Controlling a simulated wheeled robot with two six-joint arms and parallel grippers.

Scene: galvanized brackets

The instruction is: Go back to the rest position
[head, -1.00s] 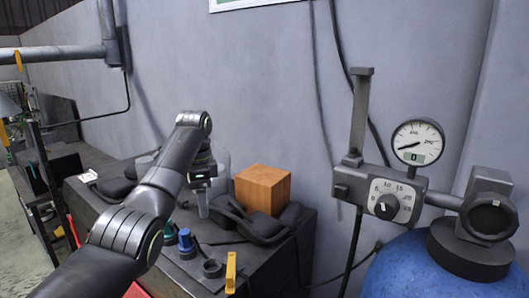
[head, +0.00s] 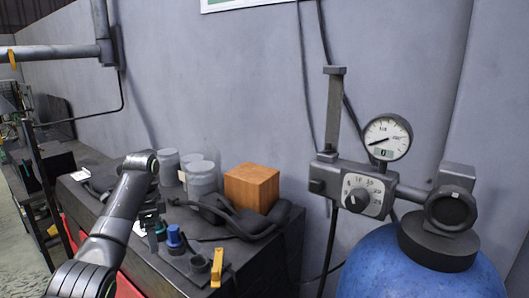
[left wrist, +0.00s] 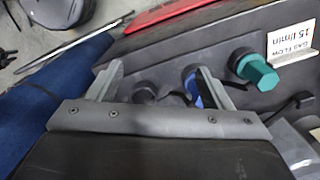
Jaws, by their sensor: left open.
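My left gripper (head: 151,235) shows at the end of my arm in the head view, over the left part of the dark bench top (head: 180,283). Its tips are partly hidden against the dark surface. In the left wrist view its two fingers (left wrist: 160,84) are spread apart with nothing held between them. Beyond them are a blue-capped part (left wrist: 192,86) and a green-capped part (left wrist: 257,70). The blue cap (head: 174,236) also stands right of the gripper in the head view. My right gripper is in neither view.
A wooden block (head: 251,188) and grey canisters (head: 202,178) stand at the back of the bench. A yellow piece (head: 217,267) is near the front. A blue tank (head: 420,270) with a gauge (head: 387,137) stands at right. A "GAS FLOW 15 l/min" card (left wrist: 293,45) shows.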

